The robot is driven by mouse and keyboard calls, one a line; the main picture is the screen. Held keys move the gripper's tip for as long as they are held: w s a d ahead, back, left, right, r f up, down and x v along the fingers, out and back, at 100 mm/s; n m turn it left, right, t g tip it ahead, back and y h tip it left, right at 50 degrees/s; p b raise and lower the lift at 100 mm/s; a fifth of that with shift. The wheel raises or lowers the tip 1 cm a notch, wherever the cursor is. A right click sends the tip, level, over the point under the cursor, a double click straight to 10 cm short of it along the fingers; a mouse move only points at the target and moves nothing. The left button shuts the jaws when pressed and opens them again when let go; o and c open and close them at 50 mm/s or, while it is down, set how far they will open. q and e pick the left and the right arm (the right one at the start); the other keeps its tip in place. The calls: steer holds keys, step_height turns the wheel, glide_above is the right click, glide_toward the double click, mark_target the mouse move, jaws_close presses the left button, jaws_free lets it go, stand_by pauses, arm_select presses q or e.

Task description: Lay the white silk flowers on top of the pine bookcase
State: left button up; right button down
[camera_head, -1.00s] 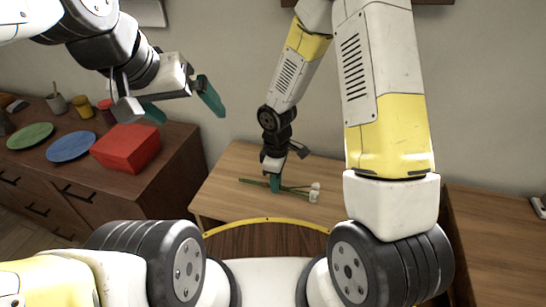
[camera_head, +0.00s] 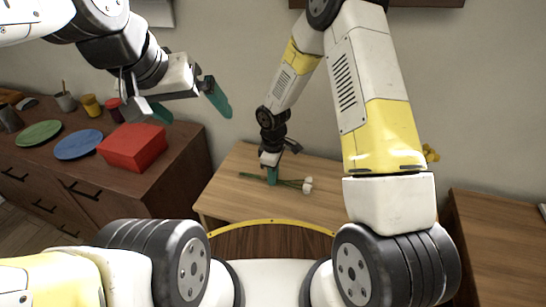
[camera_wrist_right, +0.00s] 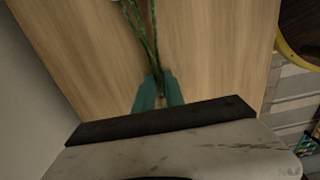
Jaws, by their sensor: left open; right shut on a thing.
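The white silk flowers (camera_head: 307,186) have small white heads and green stems. They are at a light wooden top (camera_head: 232,205), possibly the pine bookcase; I cannot tell whether they touch it or hang just above it. My right gripper (camera_head: 271,178) points down and is shut on the stems, with the heads to its right. In the right wrist view the green stems (camera_wrist_right: 143,35) run between its teal fingers (camera_wrist_right: 158,82); the heads are mostly out of frame. My left gripper (camera_head: 187,106) is open and empty in the air, above and right of a red box.
A dark wooden cabinet (camera_head: 150,178) at left holds the red box (camera_head: 133,147), a blue plate (camera_head: 78,145), a green plate (camera_head: 39,133) and several small pots. Another brown wooden top (camera_head: 500,230) stands at right. Something yellow (camera_head: 430,153) shows behind my right arm.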

steer(key=shift+f, duration=0.1)
steer(key=c, duration=1.4)
jaws_free()
step_height(320, 180, up, 12)
steer(key=r, duration=0.1)
step_height(320, 180, up, 8)
steer(key=f+m+t, duration=0.1)
steer(key=m, duration=0.2)
glide_above(285, 181)
steer(key=s+d+r+m+t, duration=0.1)
steer(key=s+d+r+m, duration=0.2)
steer(key=s+r, duration=0.3)
steer(key=s+d+r+m+t+y, duration=0.1)
steer(key=s+d+r+m+t, duration=0.1)
steer(key=s+r, duration=0.4)
steer(key=s+d+r+m+t+y, duration=0.1)
steer(key=s+d+r+m+t, duration=0.1)
steer(key=s+d+r+m, duration=0.2)
steer(key=shift+s+d+r+m, duration=0.35)
steer(key=shift+s+r+m, duration=0.6)
steer(key=shift+s, duration=0.2)
